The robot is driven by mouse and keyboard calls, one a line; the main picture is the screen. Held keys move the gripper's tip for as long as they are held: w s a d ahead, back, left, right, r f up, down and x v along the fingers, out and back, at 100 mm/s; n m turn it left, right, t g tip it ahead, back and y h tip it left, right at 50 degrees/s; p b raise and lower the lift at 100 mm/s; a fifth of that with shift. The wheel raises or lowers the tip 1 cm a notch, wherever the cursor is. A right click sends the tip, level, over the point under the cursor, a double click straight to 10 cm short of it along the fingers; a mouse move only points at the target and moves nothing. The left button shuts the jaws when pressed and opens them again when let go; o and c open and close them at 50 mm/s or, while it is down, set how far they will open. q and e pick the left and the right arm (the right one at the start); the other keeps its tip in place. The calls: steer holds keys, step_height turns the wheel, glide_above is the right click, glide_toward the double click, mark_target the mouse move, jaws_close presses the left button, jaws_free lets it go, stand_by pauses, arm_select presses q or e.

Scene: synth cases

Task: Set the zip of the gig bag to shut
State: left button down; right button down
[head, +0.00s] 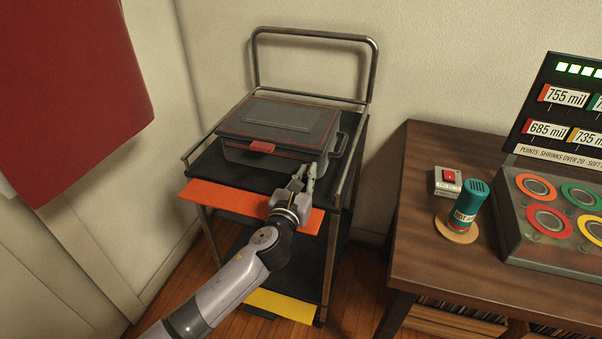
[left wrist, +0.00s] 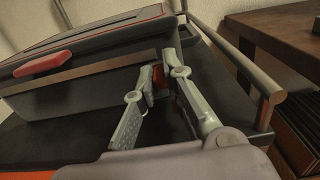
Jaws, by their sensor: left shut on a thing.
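The gig bag (head: 262,121) is a dark grey case with red trim along its lid, lying on the top shelf of a cart. Its side also shows in the left wrist view (left wrist: 75,105). A red tab (head: 261,147) sits at the middle of its front edge. My left gripper (head: 305,172) is at the front right corner of the bag. In the left wrist view its fingers close around a small red piece (left wrist: 158,76), which looks like the zip pull. The fingers hide most of it. The lid lies down on the bag. My right gripper is not in view.
The cart (head: 345,175) has metal rails and a tall back handle; one rail runs close right of my gripper. An orange panel (head: 235,205) is at its front. Right stands a wooden table (head: 415,190) with a green canister (head: 471,207), red-button box and scoring console.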

arm_select(q)
steer(key=shift+d+r, duration=0.1)
steer(key=c, duration=1.6)
jaws_free()
steer(key=shift+c, duration=0.2)
steer(key=shift+s+a, duration=0.2)
steer(key=shift+s, duration=0.25)
steer(key=v, duration=1.1)
